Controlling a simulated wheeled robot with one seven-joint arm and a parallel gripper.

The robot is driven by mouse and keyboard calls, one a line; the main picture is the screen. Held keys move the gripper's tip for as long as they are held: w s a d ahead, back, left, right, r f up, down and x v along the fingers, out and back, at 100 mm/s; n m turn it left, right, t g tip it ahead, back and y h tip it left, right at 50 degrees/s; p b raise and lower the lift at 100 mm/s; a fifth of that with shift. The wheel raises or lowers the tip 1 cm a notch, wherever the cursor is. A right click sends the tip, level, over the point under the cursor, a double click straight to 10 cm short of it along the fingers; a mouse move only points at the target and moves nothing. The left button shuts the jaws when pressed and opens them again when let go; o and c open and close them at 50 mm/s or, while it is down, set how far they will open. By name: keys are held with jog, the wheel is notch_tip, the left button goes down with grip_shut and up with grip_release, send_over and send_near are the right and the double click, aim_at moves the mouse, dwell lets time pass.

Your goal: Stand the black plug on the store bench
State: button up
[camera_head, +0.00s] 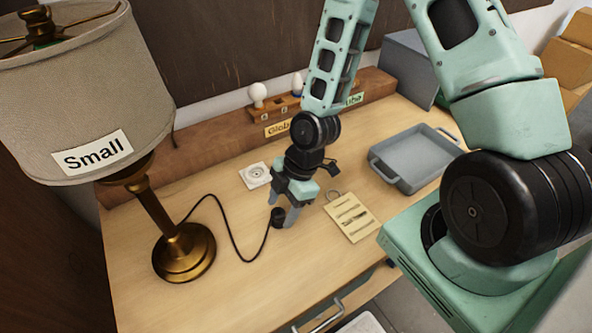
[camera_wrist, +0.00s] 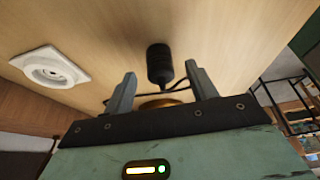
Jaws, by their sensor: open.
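The black plug (camera_head: 278,216) is on the wooden bench at the end of a black cord, right by my gripper's fingertips. In the wrist view the plug (camera_wrist: 159,60) shows as a dark ribbed cylinder in the gap between the fingers. My gripper (camera_head: 282,209) points down at the bench and is open, with a finger on either side of the plug in the wrist view (camera_wrist: 161,72). I cannot tell whether a finger touches it. The cord runs left to the brass lamp (camera_head: 184,250), whose shade carries a "Small" label.
A white socket plate (camera_head: 256,175) lies behind my gripper. A paper tag (camera_head: 352,216) and a grey tray (camera_head: 415,158) are to the right. A wooden rack (camera_head: 230,132) with bulbs runs along the back. The front of the bench is clear beside an open drawer.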

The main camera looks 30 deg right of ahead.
jog(key=p+v, duration=0.2)
jog(key=v, duration=1.3)
jog(key=shift+r, duration=0.35)
jog(key=s+a+r+m+h+b, duration=0.3)
jog(key=s+a+m+b, duration=0.3)
jog(key=s+a+m, duration=0.4)
jog(key=s+a+h, duration=0.1)
jog(key=s, duration=0.2)
jog(key=shift+s+a+r+b, duration=0.15)
jog(key=shift+a+r+b, duration=0.1)
jog(key=shift+r+b, duration=0.15)
jog(key=shift+f, duration=0.1)
